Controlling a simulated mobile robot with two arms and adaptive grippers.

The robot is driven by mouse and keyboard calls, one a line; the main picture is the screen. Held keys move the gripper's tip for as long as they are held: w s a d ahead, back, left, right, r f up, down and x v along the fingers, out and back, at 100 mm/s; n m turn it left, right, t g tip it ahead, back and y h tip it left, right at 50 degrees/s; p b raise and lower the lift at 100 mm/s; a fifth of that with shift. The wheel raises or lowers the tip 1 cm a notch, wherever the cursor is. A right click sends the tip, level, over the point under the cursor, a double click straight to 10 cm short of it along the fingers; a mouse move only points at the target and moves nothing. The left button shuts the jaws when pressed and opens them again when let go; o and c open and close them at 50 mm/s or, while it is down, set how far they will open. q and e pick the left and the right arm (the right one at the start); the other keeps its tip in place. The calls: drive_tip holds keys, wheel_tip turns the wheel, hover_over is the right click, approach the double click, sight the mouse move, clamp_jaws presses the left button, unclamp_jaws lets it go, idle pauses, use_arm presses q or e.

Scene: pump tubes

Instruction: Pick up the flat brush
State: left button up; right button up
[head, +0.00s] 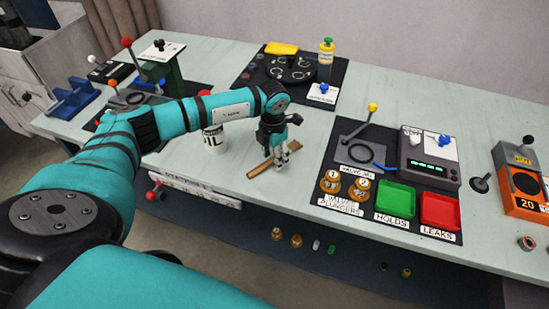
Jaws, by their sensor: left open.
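A long, flat brown thing (262,168) lies on the pale table just under my left gripper. It looks like the wooden handle of the flat brush; bristles cannot be made out. My left gripper (281,161) points down over its middle, with the jaws open and the fingertips very close to it. I cannot tell whether they touch it. The fingers hide part of the brown thing. My right gripper does not show.
A white can (213,138) stands left of the gripper. A dark mat (330,203) to the right holds a green tray (395,201), a red tray (440,212) and brass plungers. A round black fixture (291,68) sits behind. Bare table surrounds the brown thing.

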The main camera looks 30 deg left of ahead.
use_arm(q)
clamp_jaws()
drive_tip(key=shift+r, duration=0.1)
